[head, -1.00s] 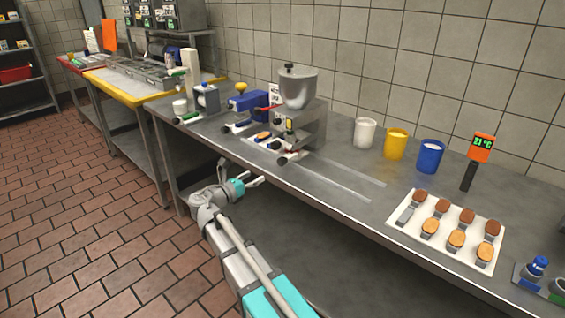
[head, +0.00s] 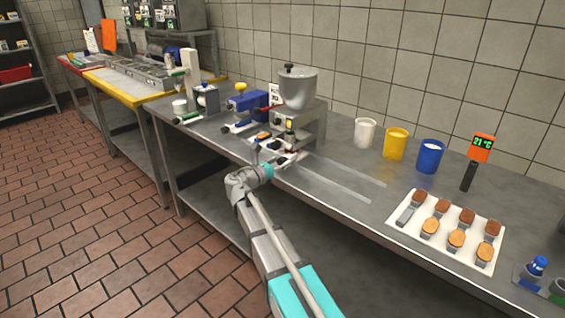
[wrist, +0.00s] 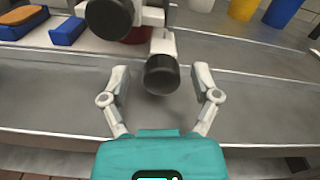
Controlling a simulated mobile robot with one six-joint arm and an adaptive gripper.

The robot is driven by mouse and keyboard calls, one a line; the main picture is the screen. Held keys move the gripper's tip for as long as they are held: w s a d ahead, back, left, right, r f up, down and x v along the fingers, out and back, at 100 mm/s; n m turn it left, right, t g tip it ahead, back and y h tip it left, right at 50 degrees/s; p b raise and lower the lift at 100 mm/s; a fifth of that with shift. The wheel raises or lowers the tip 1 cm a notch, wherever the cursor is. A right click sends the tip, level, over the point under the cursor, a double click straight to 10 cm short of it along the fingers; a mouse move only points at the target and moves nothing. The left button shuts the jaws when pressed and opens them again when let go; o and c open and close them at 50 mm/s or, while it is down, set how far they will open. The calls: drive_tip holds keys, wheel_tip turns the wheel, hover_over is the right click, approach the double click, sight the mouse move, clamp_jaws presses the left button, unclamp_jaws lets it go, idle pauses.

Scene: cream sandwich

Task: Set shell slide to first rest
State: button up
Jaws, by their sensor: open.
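The filling machine (head: 313,120) with its grey hopper (head: 298,92) stands on the steel bench. At its front a grey handle with a black round end shows in the wrist view (wrist: 161,76); I take it to be the shell slide's handle. A second black knob (wrist: 109,18) is up and left of it. My gripper (head: 283,162) is at the bench's front edge by the machine. In the wrist view my gripper (wrist: 161,82) is open, with one finger on each side of the black handle end and a gap on both sides. The slide's resting marks cannot be made out.
White (head: 364,133), yellow (head: 395,144) and blue (head: 430,155) cups stand right of the machine. A white tray (head: 404,230) holds several topped pieces. Blue and orange items (wrist: 66,31) lie left of the handle. Two pale strips (head: 335,186) run along otherwise clear bench.

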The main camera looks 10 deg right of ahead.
drive_tip(key=shift+w+d, duration=0.1)
drive_tip(key=shift+d, duration=0.1)
clamp_jaws()
idle(0.4)
